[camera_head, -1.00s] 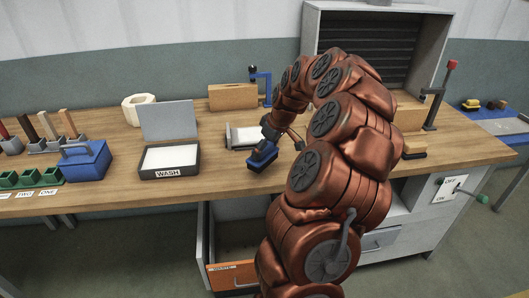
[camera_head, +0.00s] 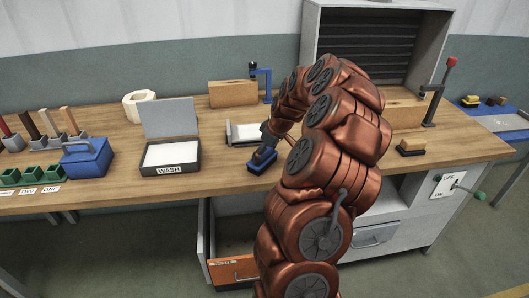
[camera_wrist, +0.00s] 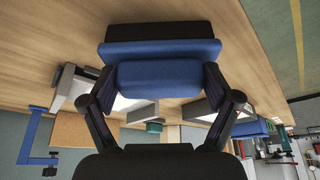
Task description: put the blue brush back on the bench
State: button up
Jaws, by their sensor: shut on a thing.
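The blue brush (camera_head: 262,161) has a blue body and a dark underside. It is at the front part of the wooden bench (camera_head: 222,184), right of the box marked WASH. My gripper (camera_head: 268,146) is shut on it from above. In the wrist view the brush (camera_wrist: 160,62) sits between the two fingers (camera_wrist: 162,82), one finger on each side of its blue grip. The brush is at or very near the bench top; I cannot tell whether it touches. My arm hides part of the bench to the right.
The open WASH box (camera_head: 170,157) stands to the left, with a blue toolbox (camera_head: 87,160) beyond it. A grey tray (camera_head: 243,134) lies just behind the brush. An open orange-fronted drawer (camera_head: 232,272) juts out below the bench.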

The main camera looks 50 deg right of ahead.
jog(key=o, duration=1)
jog(key=shift+c, duration=0.2)
jog(key=shift+r+p, duration=0.25)
jog(key=shift+p, duration=0.1)
jog(key=b+v, duration=0.3)
jog(key=v, duration=0.8)
jog(key=shift+s+r+b, duration=0.15)
jog(key=shift+r+b, duration=0.15)
jog(key=shift+r, duration=0.05)
